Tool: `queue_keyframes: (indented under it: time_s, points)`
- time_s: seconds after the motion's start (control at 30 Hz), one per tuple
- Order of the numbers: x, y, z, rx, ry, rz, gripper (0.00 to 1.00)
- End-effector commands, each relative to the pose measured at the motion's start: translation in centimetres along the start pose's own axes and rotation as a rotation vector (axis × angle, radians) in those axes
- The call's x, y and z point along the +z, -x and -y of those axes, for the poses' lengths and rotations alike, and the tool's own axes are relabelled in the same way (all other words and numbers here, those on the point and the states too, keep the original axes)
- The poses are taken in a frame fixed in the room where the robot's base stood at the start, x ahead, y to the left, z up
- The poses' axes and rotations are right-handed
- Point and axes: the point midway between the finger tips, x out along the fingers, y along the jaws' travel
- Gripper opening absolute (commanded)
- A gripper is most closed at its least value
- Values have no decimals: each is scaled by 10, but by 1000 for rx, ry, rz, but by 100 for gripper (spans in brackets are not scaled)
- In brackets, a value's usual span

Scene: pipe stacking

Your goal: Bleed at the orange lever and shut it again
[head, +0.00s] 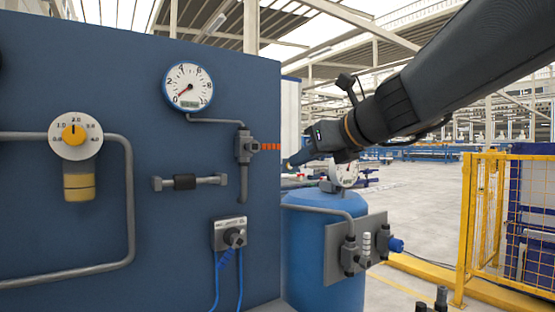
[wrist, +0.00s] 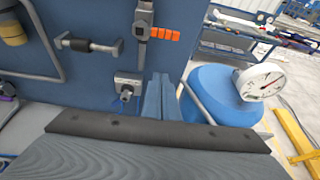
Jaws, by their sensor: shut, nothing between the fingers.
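The orange lever (head: 270,146) sticks out level to the right from a grey valve (head: 244,147) on the blue panel. In the wrist view the lever (wrist: 165,34) also lies level, to the right of its valve body (wrist: 144,22). The round gauge (head: 188,86) above the valve has its red needle at the low end, near 0. My gripper (head: 287,164) is at the panel's right edge in the head view, a little right of and below the lever. Its fingers (wrist: 160,78) are together and empty, below the lever in the wrist view. They appear apart from it.
A blue tank (head: 322,245) with its own gauge (wrist: 261,82) stands right of the panel. A yellow fence (head: 485,215) stands right; floor between is open.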

Motion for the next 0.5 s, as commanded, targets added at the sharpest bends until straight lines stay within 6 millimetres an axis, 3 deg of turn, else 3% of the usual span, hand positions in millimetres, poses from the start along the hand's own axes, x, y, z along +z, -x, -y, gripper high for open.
queue_keyframes:
  time_s: [0.5]
  points:
    - [4,-4,0,1,-22,11,0]
